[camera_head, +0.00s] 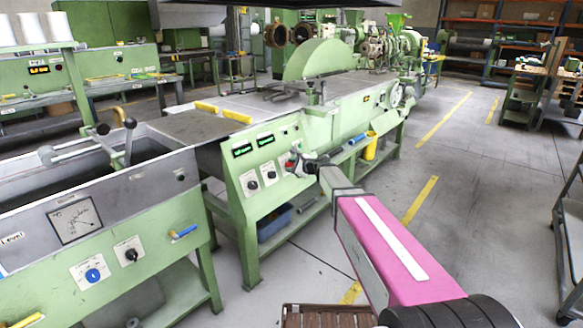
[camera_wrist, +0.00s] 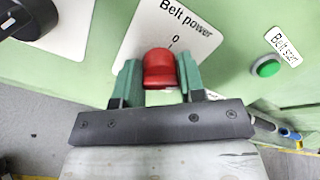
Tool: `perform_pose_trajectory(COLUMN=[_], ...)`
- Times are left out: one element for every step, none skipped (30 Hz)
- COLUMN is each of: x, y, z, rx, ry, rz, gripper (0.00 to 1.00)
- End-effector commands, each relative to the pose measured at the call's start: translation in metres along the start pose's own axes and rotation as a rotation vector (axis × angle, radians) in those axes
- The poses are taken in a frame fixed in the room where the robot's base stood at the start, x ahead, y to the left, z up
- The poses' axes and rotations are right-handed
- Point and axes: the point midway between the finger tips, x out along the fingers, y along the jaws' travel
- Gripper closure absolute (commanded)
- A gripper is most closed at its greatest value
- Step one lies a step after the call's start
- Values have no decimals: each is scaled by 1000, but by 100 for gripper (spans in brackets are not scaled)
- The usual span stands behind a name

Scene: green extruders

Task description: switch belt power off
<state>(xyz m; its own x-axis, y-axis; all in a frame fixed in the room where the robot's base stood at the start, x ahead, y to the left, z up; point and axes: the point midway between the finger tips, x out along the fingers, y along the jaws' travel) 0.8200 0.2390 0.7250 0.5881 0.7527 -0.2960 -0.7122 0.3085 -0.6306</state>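The belt power switch, a red knob (camera_wrist: 160,69) on a white plate labelled "Belt power" (camera_wrist: 184,25), is in the middle of the wrist view. A "0" mark shows just above it. My gripper (camera_wrist: 161,77) has its two green fingers on either side of the knob, with narrow gaps, so it looks open around it. In the head view the gripper (camera_head: 305,165) is at the green control panel (camera_head: 262,165), and the arm covers part of the panel. The red knob shows small there (camera_head: 290,165). The knob's pointer direction cannot be made out.
A green "Belt start" button (camera_wrist: 267,68) sits right of the switch. A dark round knob (camera_wrist: 28,18) is at upper left. Two black rotary knobs (camera_head: 252,185) are left on the panel. Open floor (camera_head: 460,190) lies to the right, with a dark cart (camera_head: 570,235) at the edge.

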Motion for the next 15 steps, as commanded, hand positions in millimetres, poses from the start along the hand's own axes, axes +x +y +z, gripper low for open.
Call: perform_pose_trajectory(x=[0, 0, 0, 0, 0, 0, 0, 0, 0, 0, 0, 0, 0, 0, 0], y=[1, 2, 2, 2, 2, 2, 2, 2, 2, 2, 2, 2, 2, 2, 2], z=[0, 0, 0, 0, 0, 0, 0, 0, 0, 0, 0, 0, -1, -1, -1], rx=[-2, -4, -9, -13, -19, -29, -39, -50, -68, -83, -100, -125, -147, -169, -201], ry=[0, 0, 0, -1, -1, -2, -2, -3, -4, -4, -5, -6, -7, -8, -10], rz=[3, 3, 4, 4, 4, 5, 6, 7, 8, 9, 10, 12, 13, 14, 16], gripper=[87, 87, 87, 87, 87, 87, 87, 87, 87, 87, 87, 87, 87, 87, 87])
